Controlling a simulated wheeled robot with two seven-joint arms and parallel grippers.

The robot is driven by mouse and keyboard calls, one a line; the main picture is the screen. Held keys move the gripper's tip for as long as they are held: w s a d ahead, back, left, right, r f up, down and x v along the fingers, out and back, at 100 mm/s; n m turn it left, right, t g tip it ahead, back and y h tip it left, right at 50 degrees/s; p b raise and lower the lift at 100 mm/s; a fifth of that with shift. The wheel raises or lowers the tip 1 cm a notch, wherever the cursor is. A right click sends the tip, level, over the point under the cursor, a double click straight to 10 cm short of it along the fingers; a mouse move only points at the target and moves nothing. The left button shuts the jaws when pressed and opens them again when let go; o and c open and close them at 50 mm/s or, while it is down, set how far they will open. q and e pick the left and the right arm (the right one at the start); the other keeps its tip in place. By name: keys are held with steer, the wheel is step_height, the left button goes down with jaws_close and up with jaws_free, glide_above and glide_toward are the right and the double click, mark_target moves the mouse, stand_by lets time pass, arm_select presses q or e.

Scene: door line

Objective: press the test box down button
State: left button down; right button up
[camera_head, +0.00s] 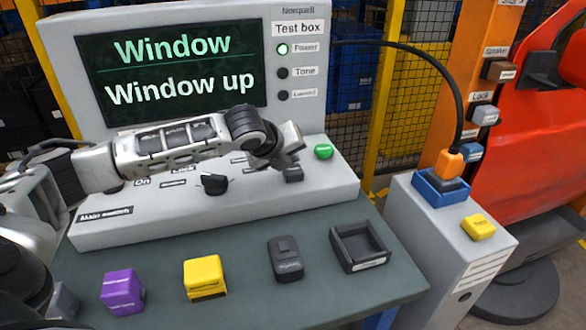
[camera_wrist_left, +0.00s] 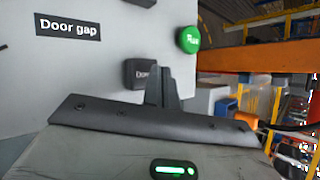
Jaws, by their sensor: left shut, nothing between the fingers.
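The test box (camera_head: 215,200) stands on the table with a sloped panel and an upright screen. Its dark down button (camera_head: 293,175) sits near the panel's right end, left of the green button (camera_head: 323,152). My left gripper (camera_head: 290,157) is shut and empty, just above and behind the down button in the head view. In the left wrist view the shut fingertips (camera_wrist_left: 160,72) overlap the right part of the down button (camera_wrist_left: 138,73), hiding some of its label. I cannot tell whether they touch it. My right gripper is out of view.
The screen (camera_head: 170,70) reads "Window" and "Window up"; the power light (camera_head: 282,49) is green. A black knob (camera_head: 214,184) is left of the gripper. Purple (camera_head: 122,292), yellow (camera_head: 204,277) and dark (camera_head: 285,258) blocks and a tray (camera_head: 347,262) stand in front.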

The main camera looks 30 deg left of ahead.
arm_select(q)
steer(key=shift+f, duration=0.15)
stand_by(0.8)
steer(key=shift+f+p, duration=0.15)
steer(key=shift+p, duration=0.2)
steer(key=shift+f, duration=0.15)
